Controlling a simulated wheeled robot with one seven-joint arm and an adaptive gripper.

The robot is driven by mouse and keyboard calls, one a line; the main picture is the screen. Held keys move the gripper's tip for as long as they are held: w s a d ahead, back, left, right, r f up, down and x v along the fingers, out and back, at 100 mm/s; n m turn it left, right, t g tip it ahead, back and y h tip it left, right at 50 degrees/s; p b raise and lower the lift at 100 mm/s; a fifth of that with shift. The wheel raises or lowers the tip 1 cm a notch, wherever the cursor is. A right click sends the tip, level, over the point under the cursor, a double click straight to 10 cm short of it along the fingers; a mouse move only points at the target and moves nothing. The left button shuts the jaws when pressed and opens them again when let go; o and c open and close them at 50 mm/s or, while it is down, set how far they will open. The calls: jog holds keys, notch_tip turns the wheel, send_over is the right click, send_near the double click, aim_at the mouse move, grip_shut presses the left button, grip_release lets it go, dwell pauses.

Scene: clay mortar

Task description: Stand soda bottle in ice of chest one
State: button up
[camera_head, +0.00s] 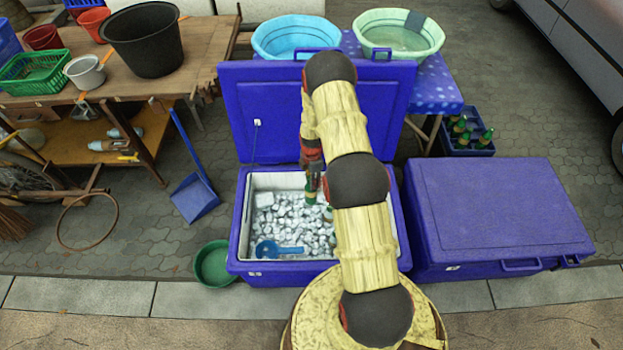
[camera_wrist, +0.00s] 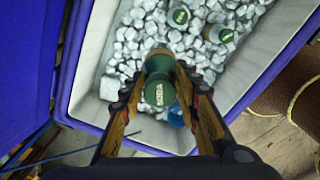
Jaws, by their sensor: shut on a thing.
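The green soda bottle (camera_wrist: 160,92), with "SODA" on it, is between the fingers of my gripper (camera_wrist: 158,84), which is shut on it. In the head view the bottle (camera_head: 310,192) hangs below my gripper (camera_head: 312,172) over the ice (camera_head: 285,218) of the open blue chest (camera_head: 242,215). I cannot tell whether its base touches the ice. Two more bottles stick up from the ice in the wrist view, one at the top (camera_wrist: 180,17) and one to its right (camera_wrist: 220,34). My arm hides the right part of the chest.
A blue scoop (camera_head: 278,249) lies on the ice at the front left. The chest's raised lid (camera_head: 260,110) stands behind. A closed blue chest (camera_head: 500,210) is to the right. A green basin (camera_head: 213,264) sits at the left. A bottle crate (camera_head: 468,140) stands behind the closed chest.

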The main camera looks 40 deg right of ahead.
notch_tip(320, 180, down, 22)
jog(key=b, duration=1.3)
jog(key=shift+f, duration=0.15)
jog(key=shift+d, duration=0.15)
dwell(0.6)
jog(key=shift+f, duration=0.55)
jog(key=o, duration=1.2)
jog(key=shift+o, duration=1.3)
jog(key=shift+o, duration=1.2)
